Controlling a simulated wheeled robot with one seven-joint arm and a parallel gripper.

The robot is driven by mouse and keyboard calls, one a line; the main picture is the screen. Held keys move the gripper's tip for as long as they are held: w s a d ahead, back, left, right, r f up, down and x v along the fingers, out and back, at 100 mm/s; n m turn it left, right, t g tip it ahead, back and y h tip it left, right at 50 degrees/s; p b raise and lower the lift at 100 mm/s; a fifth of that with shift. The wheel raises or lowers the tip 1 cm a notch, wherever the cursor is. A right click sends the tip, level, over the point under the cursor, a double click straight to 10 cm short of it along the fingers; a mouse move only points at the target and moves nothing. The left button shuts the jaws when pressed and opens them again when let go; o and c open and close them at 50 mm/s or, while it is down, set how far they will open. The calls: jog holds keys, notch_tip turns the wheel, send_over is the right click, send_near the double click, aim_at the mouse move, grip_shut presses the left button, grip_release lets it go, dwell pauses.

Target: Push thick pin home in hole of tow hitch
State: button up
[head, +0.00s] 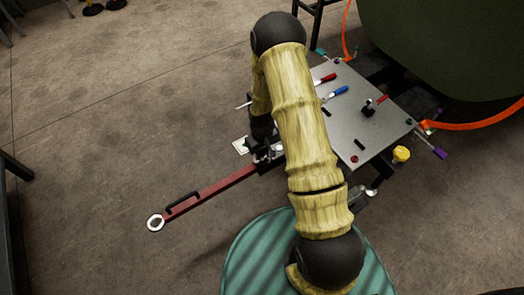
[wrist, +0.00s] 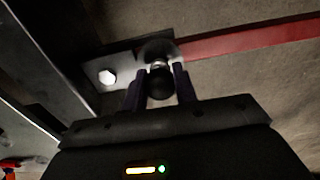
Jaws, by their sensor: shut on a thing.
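My gripper (wrist: 160,85) is shut on the black round knob of the thick pin (wrist: 160,84). The knob sits between the two dark fingers, and a bright metal collar shows just beyond it. The pin is over the grey plate of the tow hitch (wrist: 125,62), at the end of the red tow bar (wrist: 250,43). How deep the pin sits in the hole is hidden by the knob and fingers. In the head view my gripper (head: 264,153) is low beside the cart, at the inner end of the red bar (head: 215,189); my arm covers part of the hitch.
The cart's grey top (head: 365,120) holds a red-handled tool (head: 325,79), a blue-handled tool (head: 338,92) and small black parts. A hex bolt (wrist: 107,77) stands on the hitch plate. An orange hose (head: 480,122) runs at right. Open floor lies left.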

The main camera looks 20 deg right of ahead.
jog(key=shift+f+b, duration=0.3)
jog(key=shift+f, duration=0.45)
jog(key=o, duration=1.1)
jog(key=shift+c, duration=0.2)
jog(key=shift+r+p, duration=2.35)
jog(key=shift+r, duration=0.15)
jog(key=shift+r, duration=0.1)
jog(key=s+r+m+t+p, duration=0.1)
jog(key=s+r+m+p, duration=0.15)
jog(key=r, duration=1.55)
jog(key=s+r+m+t+p, duration=0.1)
jog(key=s+r+t+p, duration=0.1)
jog(key=s+r, duration=1.15)
notch_tip(320, 180, up, 39)
jog(key=w+p, duration=0.1)
jog(key=p, duration=3.7)
jog(key=shift+w, duration=0.35)
